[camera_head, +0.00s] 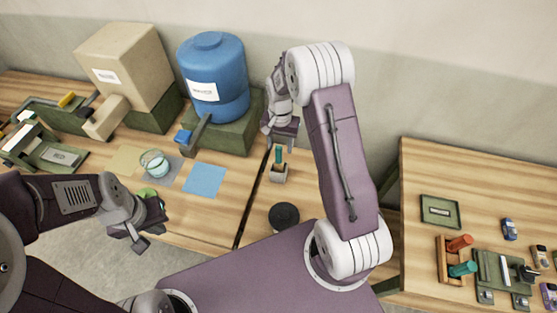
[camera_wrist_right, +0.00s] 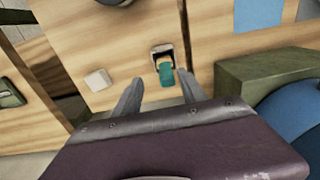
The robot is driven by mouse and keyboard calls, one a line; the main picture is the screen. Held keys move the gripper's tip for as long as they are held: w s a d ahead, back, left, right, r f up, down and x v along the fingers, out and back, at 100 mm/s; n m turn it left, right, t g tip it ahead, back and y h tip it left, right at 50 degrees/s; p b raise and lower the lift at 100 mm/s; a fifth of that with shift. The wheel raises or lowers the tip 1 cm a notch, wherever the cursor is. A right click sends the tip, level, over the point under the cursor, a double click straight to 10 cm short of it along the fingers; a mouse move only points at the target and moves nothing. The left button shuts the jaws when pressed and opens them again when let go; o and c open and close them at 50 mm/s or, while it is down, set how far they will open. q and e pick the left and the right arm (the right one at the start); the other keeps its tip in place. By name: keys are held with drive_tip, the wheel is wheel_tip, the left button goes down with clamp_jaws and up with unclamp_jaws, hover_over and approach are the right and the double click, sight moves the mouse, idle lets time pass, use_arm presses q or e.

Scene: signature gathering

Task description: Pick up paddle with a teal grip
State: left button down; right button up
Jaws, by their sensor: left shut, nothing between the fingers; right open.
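A teal grip (camera_head: 279,156) stands upright from a small grey holder (camera_head: 279,173) on the wooden table, just right of the seam. My right gripper (camera_head: 283,143) is above it, pointing down, open and empty. In the right wrist view the teal grip (camera_wrist_right: 166,74) shows between and beyond the two spread fingers (camera_wrist_right: 160,80), not clearly touching either. The rest of the paddle is hidden in the holder. My left gripper (camera_head: 145,235) is shut and empty, low at the left, in front of the table edge.
A blue water barrel (camera_head: 212,75) on a green block stands left of my right gripper. A beige box dispenser (camera_head: 125,65) is farther left. A black round disc (camera_head: 284,215) lies near the front. The right table holds a rack with orange (camera_head: 459,243) and teal (camera_head: 463,269) cylinders.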

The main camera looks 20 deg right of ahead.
sight(279, 147)
drive_tip(key=f+p, duration=0.1)
drive_tip(key=w+f+p, duration=0.1)
drive_tip(key=f, duration=0.1)
drive_tip(key=w+f, duration=0.1)
drive_tip(key=f, duration=0.1)
drive_tip(key=shift+w+f+p, duration=0.2)
drive_tip(key=shift+f+p, duration=0.05)
drive_tip(key=shift+p, duration=0.15)
drive_tip(key=shift+s+f, duration=0.2)
drive_tip(key=shift+f, duration=0.1)
drive_tip(key=shift+s, duration=0.35)
drive_tip(key=shift+w+d, duration=0.1)
drive_tip(key=shift+w, duration=0.05)
drive_tip(key=c, duration=0.7)
drive_tip(key=shift+w, duration=0.15)
clamp_jaws()
use_arm(q)
drive_tip(key=w+r, duration=0.1)
drive_tip(key=r, duration=0.1)
drive_tip(key=shift+w+d+r, duration=0.1)
drive_tip(key=shift+w+r, duration=0.25)
